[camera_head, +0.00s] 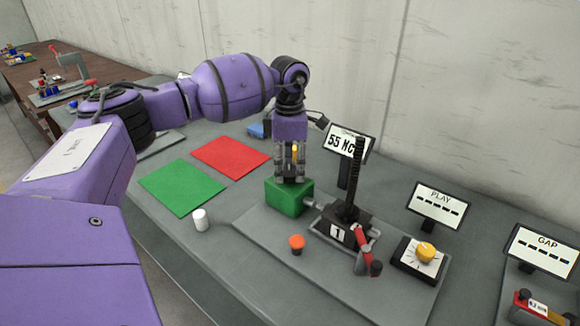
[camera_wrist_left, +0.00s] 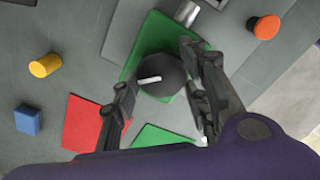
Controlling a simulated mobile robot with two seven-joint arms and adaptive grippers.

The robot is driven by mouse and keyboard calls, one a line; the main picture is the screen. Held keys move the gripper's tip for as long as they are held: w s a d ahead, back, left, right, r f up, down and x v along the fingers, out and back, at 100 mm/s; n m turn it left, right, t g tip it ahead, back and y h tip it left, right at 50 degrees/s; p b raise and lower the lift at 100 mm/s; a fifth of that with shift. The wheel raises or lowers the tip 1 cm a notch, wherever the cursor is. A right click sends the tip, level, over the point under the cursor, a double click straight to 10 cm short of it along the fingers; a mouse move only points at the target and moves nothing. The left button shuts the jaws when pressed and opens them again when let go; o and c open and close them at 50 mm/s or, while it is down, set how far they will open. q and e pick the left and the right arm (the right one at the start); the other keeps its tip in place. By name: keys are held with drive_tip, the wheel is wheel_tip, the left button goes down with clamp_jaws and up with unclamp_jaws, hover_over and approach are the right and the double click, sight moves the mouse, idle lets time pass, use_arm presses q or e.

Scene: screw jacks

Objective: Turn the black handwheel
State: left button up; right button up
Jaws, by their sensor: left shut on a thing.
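The black handwheel (camera_wrist_left: 163,77) is a round dark knob with a white mark, on top of a green block (camera_wrist_left: 148,38) in the left wrist view. The green block (camera_head: 287,200) also shows in the head view, at the left end of a grey base plate. My left gripper (camera_head: 291,178) points down over the block. In the wrist view its fingers (camera_wrist_left: 158,70) lie on either side of the handwheel and are shut on it. In the head view the fingers hide most of the handwheel. My right gripper is in neither view.
A black screw jack (camera_head: 345,220) marked 1 stands right of the block, before a "55 KG" display (camera_head: 343,143). An orange button (camera_head: 296,243), yellow knob (camera_head: 426,251) and red-armed crank (camera_head: 364,243) are nearby.

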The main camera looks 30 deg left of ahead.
sight(289, 169)
use_arm(q)
drive_tip(key=shift+a+m, duration=0.1)
drive_tip(key=shift+m, duration=0.9)
drive_tip(key=shift+w+r, duration=0.1)
drive_tip(key=o, duration=1.1)
wheel_tip(289, 169, up, 12)
